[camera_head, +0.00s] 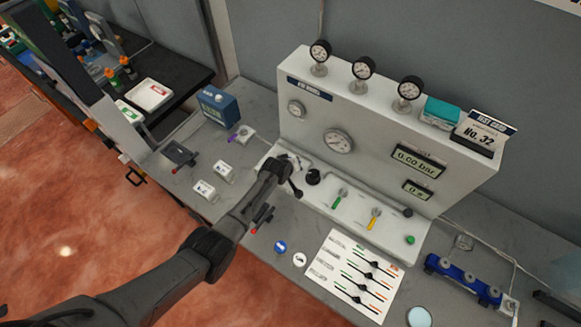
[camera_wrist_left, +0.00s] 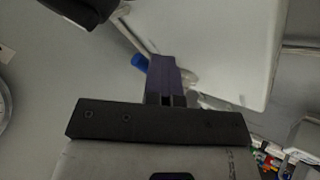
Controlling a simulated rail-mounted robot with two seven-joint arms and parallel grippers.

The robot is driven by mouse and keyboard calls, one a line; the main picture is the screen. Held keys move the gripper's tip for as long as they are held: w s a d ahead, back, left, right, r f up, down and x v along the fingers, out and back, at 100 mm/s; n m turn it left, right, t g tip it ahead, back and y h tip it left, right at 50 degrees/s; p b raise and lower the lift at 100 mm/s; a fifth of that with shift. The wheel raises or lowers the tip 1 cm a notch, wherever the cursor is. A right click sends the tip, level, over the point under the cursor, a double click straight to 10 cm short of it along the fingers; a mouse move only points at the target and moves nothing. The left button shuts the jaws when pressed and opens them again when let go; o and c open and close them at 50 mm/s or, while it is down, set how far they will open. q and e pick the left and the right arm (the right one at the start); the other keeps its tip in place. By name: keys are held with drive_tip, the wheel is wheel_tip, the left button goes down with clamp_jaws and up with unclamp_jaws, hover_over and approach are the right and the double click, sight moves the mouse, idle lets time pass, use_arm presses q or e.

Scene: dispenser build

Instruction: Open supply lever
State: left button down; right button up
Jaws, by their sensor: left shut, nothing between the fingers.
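My left arm reaches in from the bottom left in the head view. Its gripper (camera_head: 296,188) is at the left end of the panel's white lower ledge, beside a black knob (camera_head: 313,177). In the left wrist view my left gripper (camera_wrist_left: 163,65) is shut and empty, its fingertips close to a small blue piece (camera_wrist_left: 138,61) by a grey pipe. I cannot tell whether they touch, or whether this is the supply lever. A green lever (camera_head: 340,197) and a yellow lever (camera_head: 374,217) stand farther right on the ledge. My right gripper is not in view.
The white panel (camera_head: 400,137) carries gauges and a display reading 0.00 bar. A printed sheet (camera_head: 352,277) and a blue fixture (camera_head: 462,279) lie in front and right. A blue box (camera_head: 214,104) and small switches stand left. A card reads No. 32.

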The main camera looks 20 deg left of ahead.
use_arm(q)
drive_tip(key=shift+s+d+f, duration=0.1)
drive_tip(key=shift+s+f, duration=0.05)
drive_tip(key=shift+f, duration=0.1)
drive_tip(key=s+p, duration=0.3)
drive_tip(key=p, duration=0.1)
drive_tip(key=shift+s, duration=0.4)
drive_tip(key=s+d+r+p, duration=0.1)
drive_tip(key=s+d+r, duration=0.1)
drive_tip(key=s+r, duration=0.3)
wheel_tip(320, 180, up, 2)
drive_tip(key=shift+d+r, duration=0.2)
drive_tip(key=shift+d, duration=0.15)
drive_tip(key=shift+s, duration=0.1)
